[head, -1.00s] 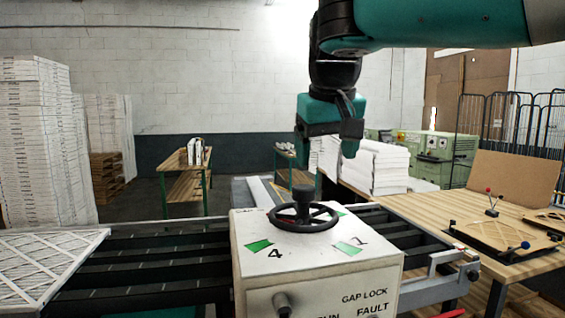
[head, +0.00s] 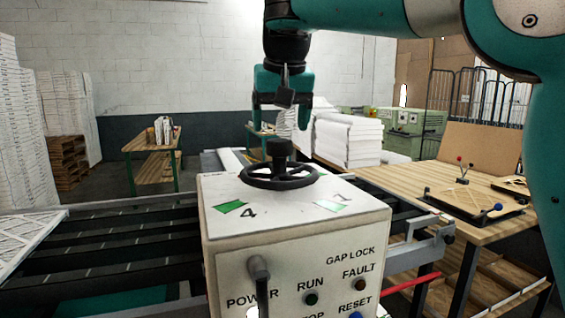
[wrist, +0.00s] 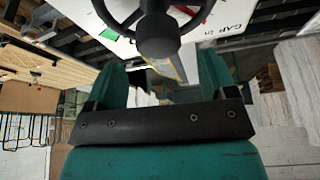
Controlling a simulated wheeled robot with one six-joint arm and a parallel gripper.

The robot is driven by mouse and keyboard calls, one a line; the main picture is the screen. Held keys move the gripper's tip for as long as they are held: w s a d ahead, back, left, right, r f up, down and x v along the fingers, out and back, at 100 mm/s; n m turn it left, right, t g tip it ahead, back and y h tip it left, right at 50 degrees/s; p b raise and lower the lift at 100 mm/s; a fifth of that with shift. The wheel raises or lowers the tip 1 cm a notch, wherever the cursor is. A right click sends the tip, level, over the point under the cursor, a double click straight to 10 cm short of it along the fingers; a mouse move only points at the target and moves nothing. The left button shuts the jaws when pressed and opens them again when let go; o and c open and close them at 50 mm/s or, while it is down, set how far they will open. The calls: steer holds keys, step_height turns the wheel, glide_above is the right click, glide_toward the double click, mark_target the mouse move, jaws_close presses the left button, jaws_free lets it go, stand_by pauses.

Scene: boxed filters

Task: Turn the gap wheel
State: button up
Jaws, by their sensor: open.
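The gap wheel (head: 279,176) is a black spoked handwheel with an upright central knob (head: 280,148). It lies flat on top of a white control box (head: 300,240). My gripper (head: 281,122) points down above the knob, its teal fingers apart and empty. In the wrist view the knob (wrist: 158,35) shows beyond and between the two open fingertips (wrist: 161,65), apart from them. Part of the wheel rim (wrist: 120,18) shows there, cut by the picture's top edge. The box top carries the numbers 4 and 1 beside green patches.
The box front has a lever, GAP LOCK lettering and RUN, FAULT and RESET controls. A dark roller conveyor (head: 120,236) runs behind and beside the box. A wooden table (head: 410,185) with a black-framed fixture stands at right. White stacks (head: 348,140) stand behind.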

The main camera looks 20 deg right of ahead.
mark_target(281, 140)
steer(key=b+x, duration=0.1)
steer(key=x, duration=0.4)
steer(key=c, duration=1)
steer(key=shift+d, duration=0.3)
steer(key=shift+c, duration=1.2)
steer(key=shift+a, duration=0.15)
